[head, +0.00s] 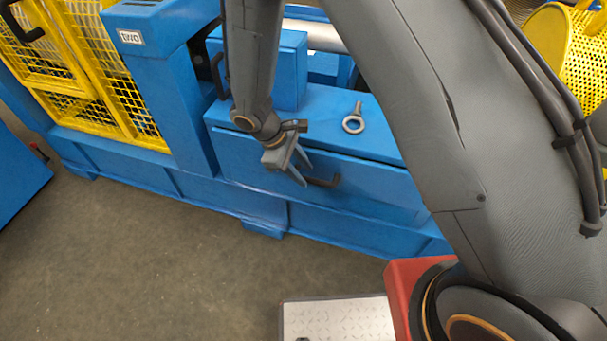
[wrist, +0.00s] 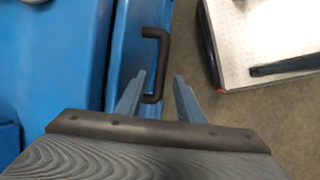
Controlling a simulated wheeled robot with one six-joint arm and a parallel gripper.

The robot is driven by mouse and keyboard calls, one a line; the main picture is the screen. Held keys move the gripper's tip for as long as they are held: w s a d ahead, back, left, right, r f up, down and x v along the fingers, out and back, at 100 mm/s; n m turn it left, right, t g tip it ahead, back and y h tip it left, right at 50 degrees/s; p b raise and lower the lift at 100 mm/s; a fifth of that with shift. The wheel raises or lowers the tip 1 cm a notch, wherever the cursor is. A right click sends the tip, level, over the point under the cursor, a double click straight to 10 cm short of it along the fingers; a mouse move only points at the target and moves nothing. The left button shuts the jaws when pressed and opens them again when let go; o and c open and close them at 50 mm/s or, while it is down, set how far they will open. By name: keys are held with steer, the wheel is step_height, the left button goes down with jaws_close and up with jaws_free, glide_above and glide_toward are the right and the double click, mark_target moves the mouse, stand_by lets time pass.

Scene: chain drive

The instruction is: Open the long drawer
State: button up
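The long drawer (head: 375,185) is a blue front panel in the side of the blue machine, below a flat blue top. It looks closed. Its black bar handle (head: 324,182) sticks out from the front and also shows in the wrist view (wrist: 161,62). My gripper (head: 304,170) is at the drawer front, just left of the handle in the head view. Its two fingers (wrist: 158,82) are apart, with the near end of the handle close to the left finger. I cannot tell whether they touch.
A grey eye bolt (head: 353,122) lies on the blue top above the drawer. Yellow mesh guards (head: 95,85) stand at the left and a yellow perforated guard (head: 577,50) at the right.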

steer(key=shift+x, duration=1.2)
steer(key=shift+w+r, duration=0.1)
jaws_close()
steer(key=s+a+p, duration=0.1)
steer(key=s+a, duration=0.3)
steer(key=s, duration=0.7)
steer(key=shift+p, duration=0.4)
steer(key=shift+s, duration=0.1)
jaws_free()
